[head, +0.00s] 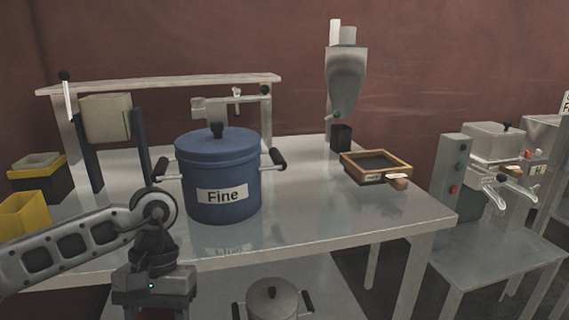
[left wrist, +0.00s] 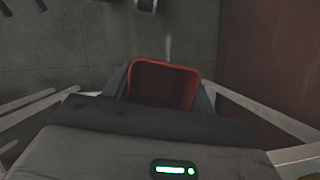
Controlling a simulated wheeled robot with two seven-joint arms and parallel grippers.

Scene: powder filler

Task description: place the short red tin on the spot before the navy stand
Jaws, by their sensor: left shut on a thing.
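The short red tin (left wrist: 163,86) is between the two fingers of my left gripper (head: 155,309), its open top facing the left wrist camera. The inside of the tin looks dark. In the head view the gripper points down in front of the table's near edge, at the lower left, and only a little dark red shows between its fingers. A stand with dark navy uprights (head: 90,160) and a beige box stands at the left of the table. I cannot make out a marked spot before it. My right gripper is out of view.
A large blue pot labelled "Fine" (head: 218,178) stands on the metal table (head: 330,222), right of the navy stand. Yellow bins (head: 28,214) are at the far left. A wooden-framed sieve (head: 377,167) lies at the right. A grey pot (head: 272,299) is underneath.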

